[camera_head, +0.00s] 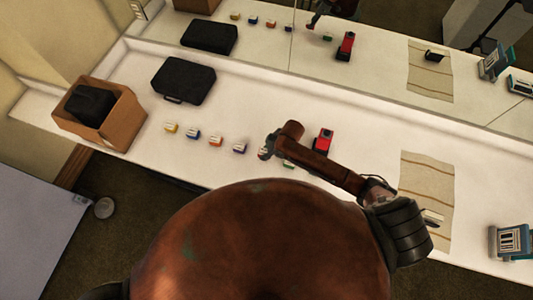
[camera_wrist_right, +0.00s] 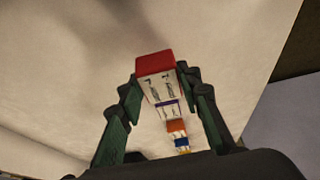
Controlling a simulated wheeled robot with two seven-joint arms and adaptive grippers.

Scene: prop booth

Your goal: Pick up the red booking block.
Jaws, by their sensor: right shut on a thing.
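The red booking block (camera_wrist_right: 155,65) has a red top and white faces with dark figures. In the right wrist view it sits between the two fingers of my right gripper (camera_wrist_right: 158,82), which is shut on it. In the head view my right gripper (camera_head: 266,152) is over the counter at the end of the block row, and it hides the red block. I cannot tell whether the block is clear of the counter. My left gripper is not in view.
Purple (camera_head: 239,147), orange (camera_head: 216,141), blue (camera_head: 193,134) and yellow (camera_head: 171,127) blocks run left; a green one (camera_head: 288,165) is right. A red device (camera_head: 323,141) stands behind my arm. A black case (camera_head: 184,80), cardboard box (camera_head: 125,125) and striped cloth (camera_head: 425,175) share the counter (camera_head: 365,140).

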